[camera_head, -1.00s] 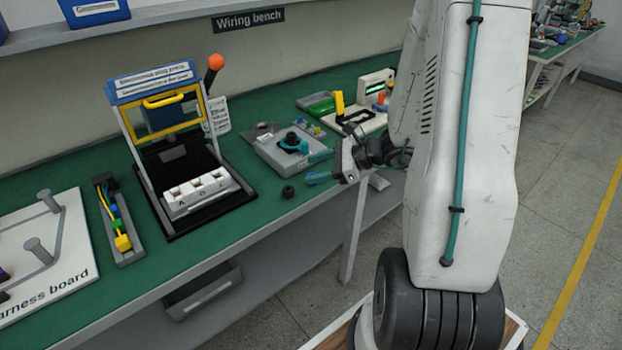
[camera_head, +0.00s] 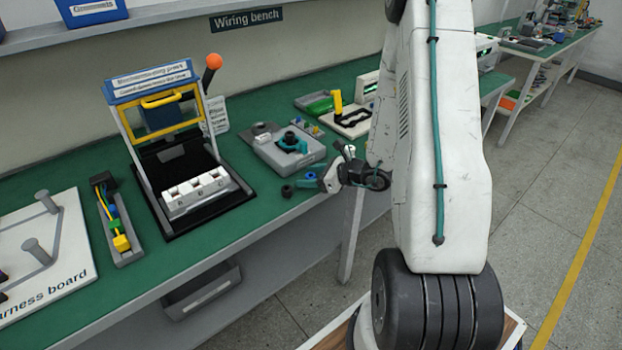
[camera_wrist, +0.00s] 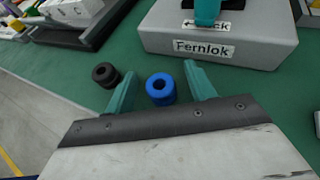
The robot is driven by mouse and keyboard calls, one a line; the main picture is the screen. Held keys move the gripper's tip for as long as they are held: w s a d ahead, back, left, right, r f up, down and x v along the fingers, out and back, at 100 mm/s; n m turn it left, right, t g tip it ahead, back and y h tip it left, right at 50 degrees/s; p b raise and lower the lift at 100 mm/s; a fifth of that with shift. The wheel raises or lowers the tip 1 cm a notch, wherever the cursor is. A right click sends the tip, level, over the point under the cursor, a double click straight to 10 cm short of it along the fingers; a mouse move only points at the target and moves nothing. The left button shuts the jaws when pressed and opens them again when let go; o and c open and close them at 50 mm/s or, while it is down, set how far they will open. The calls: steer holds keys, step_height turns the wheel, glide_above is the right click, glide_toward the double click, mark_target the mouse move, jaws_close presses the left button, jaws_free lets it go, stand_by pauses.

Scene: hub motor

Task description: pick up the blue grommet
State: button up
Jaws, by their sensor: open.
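The blue grommet (camera_wrist: 160,88) stands on the green bench top in the wrist view, a short ring with its hole facing up. My gripper (camera_wrist: 162,84) is open, with its teal fingers on either side of the grommet. I cannot tell whether either finger touches it. In the head view my gripper (camera_head: 315,178) is at the bench's front edge, and the blue grommet cannot be clearly made out there. A black grommet (camera_wrist: 106,75) lies just outside the left finger in the wrist view, and also shows in the head view (camera_head: 287,190).
A grey Fernlok fixture (camera_wrist: 210,50) stands just beyond the fingers; it also shows in the head view (camera_head: 290,157). A black-based press with white blocks (camera_head: 195,192) is to the left. The bench's front edge (camera_head: 230,240) is close. Green surface lies bare around the grommets.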

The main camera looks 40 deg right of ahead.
steer(key=c, duration=1)
steer(key=shift+r, duration=0.1)
steer(key=shift+c, duration=0.2)
